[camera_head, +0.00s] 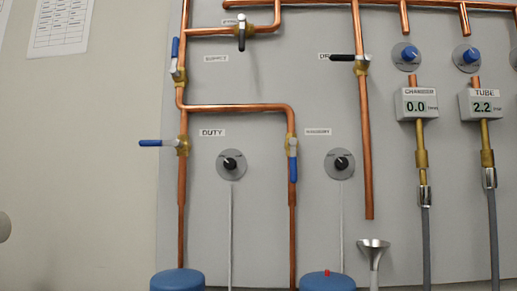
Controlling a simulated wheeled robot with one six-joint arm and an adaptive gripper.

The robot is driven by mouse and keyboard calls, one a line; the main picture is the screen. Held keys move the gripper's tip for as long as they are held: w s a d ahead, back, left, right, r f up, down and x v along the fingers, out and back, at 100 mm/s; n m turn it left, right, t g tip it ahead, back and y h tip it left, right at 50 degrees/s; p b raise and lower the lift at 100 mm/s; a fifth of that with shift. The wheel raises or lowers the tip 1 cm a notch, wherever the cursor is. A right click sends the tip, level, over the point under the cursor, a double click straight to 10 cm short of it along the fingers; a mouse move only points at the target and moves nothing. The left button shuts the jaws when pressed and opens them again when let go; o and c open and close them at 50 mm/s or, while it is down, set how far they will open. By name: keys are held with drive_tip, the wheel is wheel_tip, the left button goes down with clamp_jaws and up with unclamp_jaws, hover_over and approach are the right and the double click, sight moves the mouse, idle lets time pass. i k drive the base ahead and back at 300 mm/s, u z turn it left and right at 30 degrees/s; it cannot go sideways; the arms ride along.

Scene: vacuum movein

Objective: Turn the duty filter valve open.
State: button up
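The duty filter valve (183,146) is on the left vertical copper pipe, beside a label reading DUTY (212,132). Its blue-tipped lever (152,143) points left, horizontal and across the pipe. Below it, the pipe runs down to a blue rounded canister top (177,280) at the bottom edge. To the right, a second blue-handled valve (292,160) has its lever hanging down along its pipe. My gripper is not clearly seen in this view.
A blue lever (175,50) stands upright above the duty valve. Black-handled levers (241,36) (343,57) are higher up. Two black knobs (231,164) (341,163) and two readouts, 0.0 (417,105) and 2.2 (486,103), are right. The wall left of the panel is mostly bare.

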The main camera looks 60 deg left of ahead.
sight(176, 143)
drive_tip(key=z, duration=0.5)
drive_tip(key=k, duration=1)
drive_tip(key=u, duration=1.75)
drive_tip(key=i, duration=0.3)
drive_tip(key=u, duration=0.05)
